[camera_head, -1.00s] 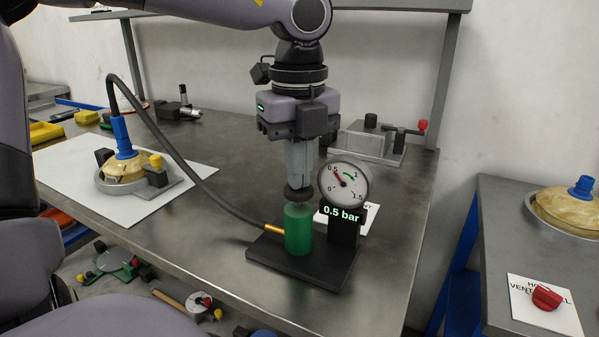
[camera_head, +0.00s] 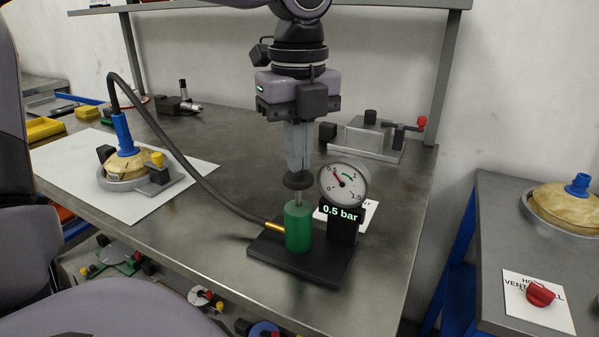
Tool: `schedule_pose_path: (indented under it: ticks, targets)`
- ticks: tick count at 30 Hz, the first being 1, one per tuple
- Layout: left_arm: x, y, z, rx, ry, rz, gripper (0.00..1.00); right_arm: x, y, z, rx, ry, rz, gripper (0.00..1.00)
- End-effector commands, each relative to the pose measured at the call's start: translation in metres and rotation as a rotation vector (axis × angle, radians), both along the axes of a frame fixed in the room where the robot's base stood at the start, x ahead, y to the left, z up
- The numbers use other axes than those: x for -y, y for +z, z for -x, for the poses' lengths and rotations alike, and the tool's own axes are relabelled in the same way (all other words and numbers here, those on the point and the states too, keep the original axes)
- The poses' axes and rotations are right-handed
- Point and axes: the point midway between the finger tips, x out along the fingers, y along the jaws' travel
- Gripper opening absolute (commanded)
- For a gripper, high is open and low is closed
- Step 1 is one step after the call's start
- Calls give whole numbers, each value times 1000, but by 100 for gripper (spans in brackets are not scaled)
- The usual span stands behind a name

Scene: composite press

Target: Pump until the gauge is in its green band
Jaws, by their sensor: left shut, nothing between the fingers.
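A green pump cylinder (camera_head: 298,228) stands upright on a black base (camera_head: 300,265) on the metal bench. Its dark round knob (camera_head: 298,180) sits a little above the cylinder on a short length of exposed rod. My left gripper (camera_head: 298,170) points down with its shut fingers at the knob's top; nothing shows between them. The round gauge (camera_head: 343,184) beside the pump has its red needle near 0.5, left of the short green arc. The display (camera_head: 341,213) below reads 0.5 bar. My right gripper is not in view.
A black hose runs from the pump's brass fitting (camera_head: 274,226) to a blue connector (camera_head: 123,133) on a tan mould (camera_head: 130,164) at left. A grey clamp fixture (camera_head: 365,136) stands behind the gauge. A second bench with a red knob (camera_head: 540,292) is at right.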

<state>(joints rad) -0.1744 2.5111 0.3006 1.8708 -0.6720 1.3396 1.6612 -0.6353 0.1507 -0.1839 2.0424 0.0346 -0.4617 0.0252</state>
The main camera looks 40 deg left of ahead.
Motion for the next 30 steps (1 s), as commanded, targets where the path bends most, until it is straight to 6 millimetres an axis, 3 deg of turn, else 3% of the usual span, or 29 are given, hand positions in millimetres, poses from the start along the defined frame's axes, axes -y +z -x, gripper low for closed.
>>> schedule_pose_path:
  ticks: [7, 24, 30]
  targets:
    - [0, 3, 0, 1, 0, 0, 0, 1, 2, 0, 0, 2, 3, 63]
    - [0, 48, 0, 0, 1, 0, 0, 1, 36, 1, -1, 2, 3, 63]
    - [0, 50, 0, 0, 0, 0, 0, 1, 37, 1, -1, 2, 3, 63]
